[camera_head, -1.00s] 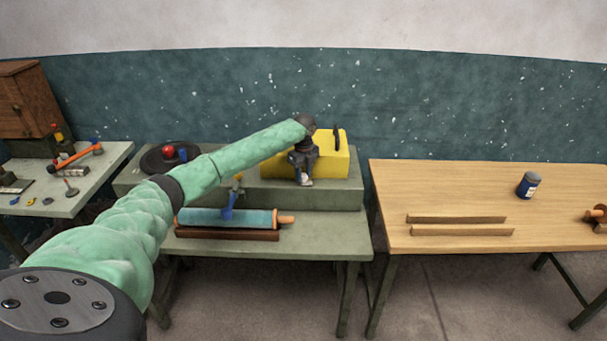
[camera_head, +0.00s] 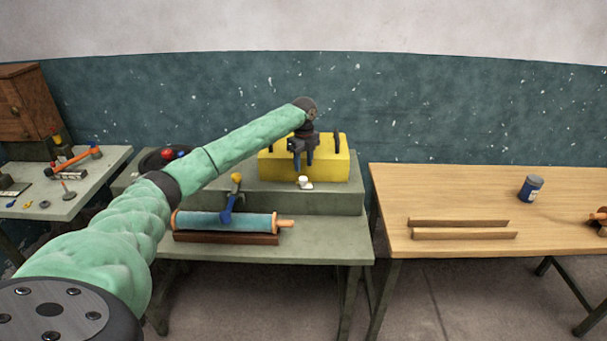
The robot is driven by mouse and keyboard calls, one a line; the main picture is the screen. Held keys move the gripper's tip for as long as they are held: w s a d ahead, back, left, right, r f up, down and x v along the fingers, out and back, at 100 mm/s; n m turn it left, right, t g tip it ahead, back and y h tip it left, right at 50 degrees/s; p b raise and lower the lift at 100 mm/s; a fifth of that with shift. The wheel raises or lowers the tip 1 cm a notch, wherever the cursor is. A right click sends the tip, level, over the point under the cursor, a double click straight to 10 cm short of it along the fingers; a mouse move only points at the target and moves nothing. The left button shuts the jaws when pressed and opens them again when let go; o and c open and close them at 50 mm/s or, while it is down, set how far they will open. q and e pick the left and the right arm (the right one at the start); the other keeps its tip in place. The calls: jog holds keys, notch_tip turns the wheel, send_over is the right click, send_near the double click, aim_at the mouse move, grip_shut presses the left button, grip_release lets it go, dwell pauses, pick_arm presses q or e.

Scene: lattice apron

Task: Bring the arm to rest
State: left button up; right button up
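My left arm (camera_head: 235,144) comes in from the lower left, with a green sleeve, and reaches over the green workbench. My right gripper is not in view.
A blue rolling-pin-like roller (camera_head: 250,222) lies at the front of the green workbench (camera_head: 320,248). A wooden table (camera_head: 450,180) at right holds two wood strips (camera_head: 460,229) and a blue jar (camera_head: 530,189). A side table (camera_head: 85,193) at left holds tools.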

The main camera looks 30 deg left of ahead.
pick_arm(q)
jog(key=shift+r, duration=0.8)
